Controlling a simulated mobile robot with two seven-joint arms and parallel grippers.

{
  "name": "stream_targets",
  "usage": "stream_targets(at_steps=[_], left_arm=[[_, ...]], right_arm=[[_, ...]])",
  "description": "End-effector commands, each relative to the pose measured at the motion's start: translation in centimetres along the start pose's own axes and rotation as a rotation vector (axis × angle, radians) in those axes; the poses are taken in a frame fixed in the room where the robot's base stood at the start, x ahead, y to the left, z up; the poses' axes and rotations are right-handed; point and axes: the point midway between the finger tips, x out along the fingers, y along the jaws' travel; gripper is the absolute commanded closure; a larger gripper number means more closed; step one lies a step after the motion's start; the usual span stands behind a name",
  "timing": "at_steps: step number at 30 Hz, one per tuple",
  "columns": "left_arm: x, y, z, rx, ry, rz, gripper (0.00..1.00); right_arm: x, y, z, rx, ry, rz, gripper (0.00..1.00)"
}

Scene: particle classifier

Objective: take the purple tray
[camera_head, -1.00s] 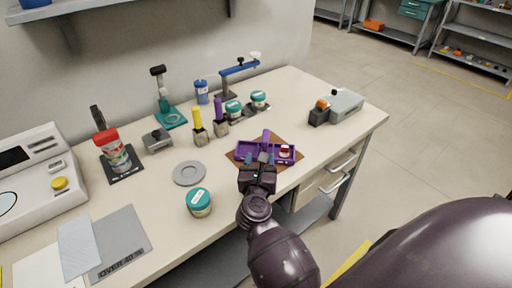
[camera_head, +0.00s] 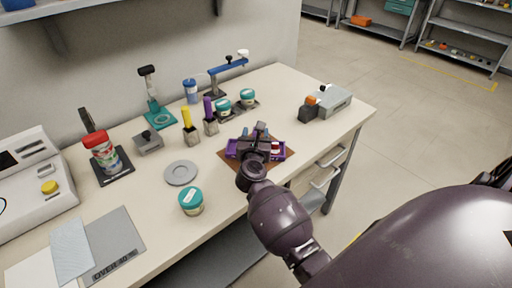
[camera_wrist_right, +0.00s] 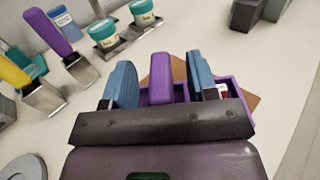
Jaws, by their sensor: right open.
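The purple tray (camera_head: 233,149) lies on a brown mat (camera_head: 285,163) near the front edge of the bench, partly hidden under my right gripper (camera_head: 261,134). In the right wrist view, the tray's upright purple handle (camera_wrist_right: 161,72) stands between the two blue fingertips of my right gripper (camera_wrist_right: 160,82). The fingers are open, one on each side of the handle, with a gap showing on both sides. The tray wall (camera_wrist_right: 236,97) shows to the right of the right finger, with a small red and white item inside. My left gripper is not in view.
A teal-lidded jar (camera_head: 191,201) and a grey disc (camera_head: 181,173) stand left of the tray. Purple- and yellow-handled tools (camera_head: 190,128) stand in holders behind. A grey device (camera_head: 335,99) sits back right.

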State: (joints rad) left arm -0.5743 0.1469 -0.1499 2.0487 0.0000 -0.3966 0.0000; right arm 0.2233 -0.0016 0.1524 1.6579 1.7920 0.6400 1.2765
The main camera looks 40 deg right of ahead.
Motion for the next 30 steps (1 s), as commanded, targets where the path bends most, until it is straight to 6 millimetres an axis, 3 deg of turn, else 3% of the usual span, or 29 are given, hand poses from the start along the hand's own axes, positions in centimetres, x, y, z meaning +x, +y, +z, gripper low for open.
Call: stream_targets(at_steps=[11, 21, 30], left_arm=[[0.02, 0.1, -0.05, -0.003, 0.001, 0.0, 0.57], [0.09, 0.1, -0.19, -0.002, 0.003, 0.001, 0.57], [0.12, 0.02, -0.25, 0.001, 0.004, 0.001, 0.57]], right_arm=[[1.04, 0.01, -0.09, 0.001, 0.002, 0.0, 0.47], [1.01, 0.01, -0.08, 0.0, 0.001, 0.0, 0.99], [1.03, 0.03, 0.01, 0.0, 0.0, 0.001, 1.0]])
